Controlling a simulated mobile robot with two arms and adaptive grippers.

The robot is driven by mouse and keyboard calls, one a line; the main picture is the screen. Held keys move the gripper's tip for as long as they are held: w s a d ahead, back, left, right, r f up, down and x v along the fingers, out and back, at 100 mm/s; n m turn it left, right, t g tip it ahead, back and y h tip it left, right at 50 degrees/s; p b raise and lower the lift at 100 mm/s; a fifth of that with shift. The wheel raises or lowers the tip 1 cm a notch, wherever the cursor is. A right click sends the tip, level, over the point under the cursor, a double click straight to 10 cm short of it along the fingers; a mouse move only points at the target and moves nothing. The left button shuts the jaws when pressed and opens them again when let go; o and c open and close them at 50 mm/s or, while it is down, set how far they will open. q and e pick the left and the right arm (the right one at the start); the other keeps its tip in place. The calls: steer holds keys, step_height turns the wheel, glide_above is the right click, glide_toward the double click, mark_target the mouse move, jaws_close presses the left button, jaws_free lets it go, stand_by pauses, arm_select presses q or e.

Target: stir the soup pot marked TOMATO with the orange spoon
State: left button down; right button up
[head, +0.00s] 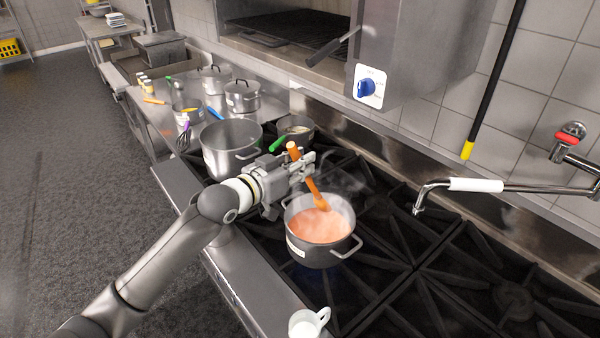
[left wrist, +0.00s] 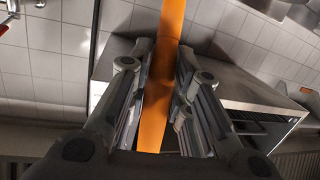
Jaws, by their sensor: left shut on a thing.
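A steel pot (head: 319,252) of steaming orange-red soup (head: 318,227) stands on the stove, with a white label on its near side whose writing is too small to read. My left gripper (head: 303,166) is above the pot's back rim, shut on the orange spoon (head: 318,195). The spoon is tilted, with its top end above the fingers and its lower end reaching down into the pot at the soup. In the left wrist view the orange handle (left wrist: 164,75) runs between the two fingers. My right gripper is not in view.
A larger empty pot (head: 231,148) and a small pan (head: 296,130) with a green handle stand behind. A pot-filler tap (head: 480,186) reaches over the burners at right. A white cup (head: 308,323) is at the front edge. The right burners are clear.

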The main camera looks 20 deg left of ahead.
mark_target(291, 147)
arm_select(q)
steer(key=shift+r, duration=2.6)
steer(key=shift+a, duration=0.1)
